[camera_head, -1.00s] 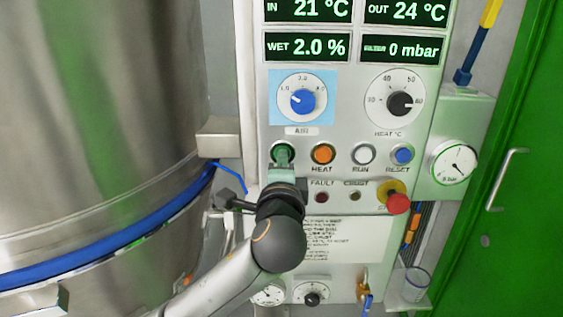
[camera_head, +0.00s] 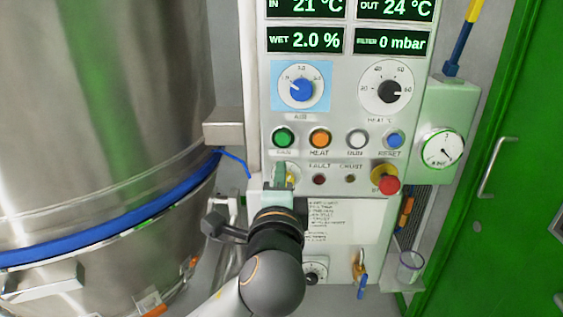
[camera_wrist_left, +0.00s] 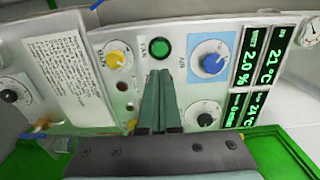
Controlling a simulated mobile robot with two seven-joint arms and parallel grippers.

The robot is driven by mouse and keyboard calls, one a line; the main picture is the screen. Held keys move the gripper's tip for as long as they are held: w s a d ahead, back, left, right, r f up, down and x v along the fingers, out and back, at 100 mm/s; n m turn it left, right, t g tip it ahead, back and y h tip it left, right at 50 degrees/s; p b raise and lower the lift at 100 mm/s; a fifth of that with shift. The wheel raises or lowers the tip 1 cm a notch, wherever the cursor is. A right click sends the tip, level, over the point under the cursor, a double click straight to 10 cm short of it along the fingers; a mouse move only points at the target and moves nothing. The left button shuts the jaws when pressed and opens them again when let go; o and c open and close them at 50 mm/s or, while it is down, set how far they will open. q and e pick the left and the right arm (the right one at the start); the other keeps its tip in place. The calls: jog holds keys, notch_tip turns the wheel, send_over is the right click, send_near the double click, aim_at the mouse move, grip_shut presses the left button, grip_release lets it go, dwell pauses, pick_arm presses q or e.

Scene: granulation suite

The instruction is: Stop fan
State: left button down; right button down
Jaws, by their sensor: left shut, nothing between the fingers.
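The green FAN button (camera_head: 283,137) is at the left end of the button row on the grey control panel. It also shows in the left wrist view (camera_wrist_left: 159,47), just beyond my fingertips. My left gripper (camera_head: 277,183) is shut and empty, in front of the panel below the green button, with a visible offset from it in the head view. It partly covers a yellow selector knob (camera_head: 290,178), which is clear in the left wrist view (camera_wrist_left: 116,59). The FILTER display (camera_head: 392,42) reads 0 mbar. My right gripper is not in view.
Orange HEAT (camera_head: 320,138), white RUN (camera_head: 357,139) and blue RESET (camera_head: 394,139) buttons continue the row. A red mushroom button (camera_head: 388,185) sticks out at the right. A large steel vessel (camera_head: 100,110) stands on the left, a green door (camera_head: 510,170) on the right.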

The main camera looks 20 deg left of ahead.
pick_arm(q)
jog(key=shift+v, duration=1.1)
